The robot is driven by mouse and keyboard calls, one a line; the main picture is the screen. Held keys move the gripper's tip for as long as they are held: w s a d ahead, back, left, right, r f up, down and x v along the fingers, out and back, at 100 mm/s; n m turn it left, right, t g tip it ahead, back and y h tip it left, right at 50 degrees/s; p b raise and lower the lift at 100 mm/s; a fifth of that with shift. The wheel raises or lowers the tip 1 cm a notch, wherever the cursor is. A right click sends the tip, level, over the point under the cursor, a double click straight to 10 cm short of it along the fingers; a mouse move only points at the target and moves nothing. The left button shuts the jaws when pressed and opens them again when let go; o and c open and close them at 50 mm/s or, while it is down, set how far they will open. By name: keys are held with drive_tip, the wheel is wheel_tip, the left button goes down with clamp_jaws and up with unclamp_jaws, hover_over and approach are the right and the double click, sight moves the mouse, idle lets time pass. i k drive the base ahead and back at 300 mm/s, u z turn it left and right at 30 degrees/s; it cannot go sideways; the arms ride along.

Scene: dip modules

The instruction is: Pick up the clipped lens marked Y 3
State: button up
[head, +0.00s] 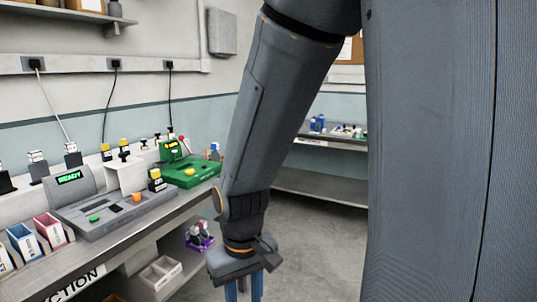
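I cannot make out a marking Y 3 on anything in the head view. Several small dark pieces with yellow tops stand on the bench: one black-and-yellow piece (156,180) is at the right end of the grey machine, and another yellow-topped piece (124,148) is behind it. I cannot tell whether either is the clipped lens. My gripper (244,290) points down at the bottom of the view, right of the bench edge. Its two blue fingers stand apart with a gap between them. The fingertips are cut off by the frame.
The bench (140,226) carries a grey machine reading READY (69,177), a green machine (190,172) and coloured bins (50,229). A divided bin (160,273) and a purple holder (200,240) sit below. Clear floor (320,240) lies to the right. My arm hides the middle.

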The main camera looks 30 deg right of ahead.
sight(216, 156)
drive_tip(key=z, duration=0.55)
drive_tip(key=i, duration=2.35)
drive_tip(key=z, duration=0.1)
